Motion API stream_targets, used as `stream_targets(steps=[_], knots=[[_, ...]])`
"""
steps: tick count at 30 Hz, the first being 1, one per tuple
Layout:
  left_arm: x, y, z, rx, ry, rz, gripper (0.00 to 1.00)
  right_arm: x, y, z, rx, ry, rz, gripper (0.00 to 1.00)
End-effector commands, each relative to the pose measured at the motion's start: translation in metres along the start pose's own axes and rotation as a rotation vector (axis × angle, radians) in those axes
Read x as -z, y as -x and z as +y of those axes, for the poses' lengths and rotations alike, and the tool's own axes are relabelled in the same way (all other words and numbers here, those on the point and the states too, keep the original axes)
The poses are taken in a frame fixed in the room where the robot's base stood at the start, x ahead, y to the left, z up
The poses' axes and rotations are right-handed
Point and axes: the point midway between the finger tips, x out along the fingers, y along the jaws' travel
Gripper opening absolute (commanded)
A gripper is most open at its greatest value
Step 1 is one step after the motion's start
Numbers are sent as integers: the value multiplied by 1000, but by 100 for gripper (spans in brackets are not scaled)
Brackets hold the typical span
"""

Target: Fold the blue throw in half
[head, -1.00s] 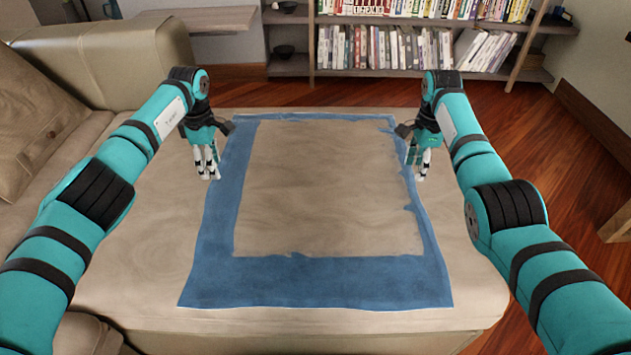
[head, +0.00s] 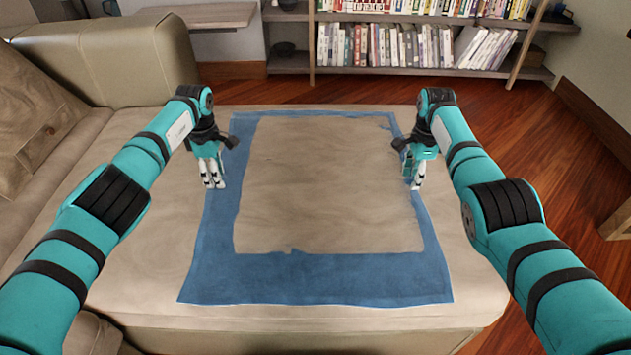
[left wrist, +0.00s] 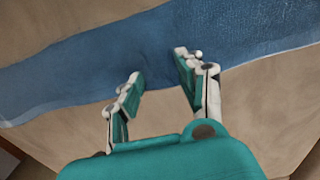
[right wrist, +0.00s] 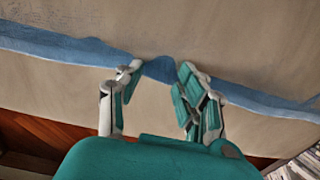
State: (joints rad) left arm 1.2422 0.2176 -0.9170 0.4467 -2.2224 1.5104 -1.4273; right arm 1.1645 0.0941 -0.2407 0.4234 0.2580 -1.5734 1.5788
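The blue throw (head: 320,278) lies spread on the beige seat. Blue shows as a border around a large beige middle with partly ragged inner edges. My left gripper (head: 213,184) is at the throw's left side, pointing down. In the left wrist view its fingers (left wrist: 157,68) are apart over the blue strip (left wrist: 240,35). My right gripper (head: 416,185) is at the throw's right side. In the right wrist view its fingers (right wrist: 160,70) are apart, with a small raised bit of the blue strip (right wrist: 55,45) between the tips. Contact with the cloth is unclear in both.
The beige seat (head: 140,260) has bare room left of the throw. A sofa armrest (head: 120,55) and cushion (head: 30,130) stand at the left. A bookshelf (head: 420,75) is beyond the far edge. Wooden floor (head: 560,170) lies to the right.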

Motion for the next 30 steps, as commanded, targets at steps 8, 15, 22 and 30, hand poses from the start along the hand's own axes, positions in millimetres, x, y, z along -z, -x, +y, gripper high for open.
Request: stream_targets(steps=[8, 15, 22, 30], knots=[[0, -2, -1, 2, 0, 1, 16, 0, -3, 1, -4, 0, 0, 16], [0, -4, -1, 2, 0, 1, 0, 0, -5, 2, -6, 0, 0, 0], [0, -5, -1, 3, 1, 1, 0, 0, -5, 2, -7, 0, 1, 0], [1, -5, -2, 4, 1, 2, 0, 0, -6, 2, -8, -1, 1, 0]])
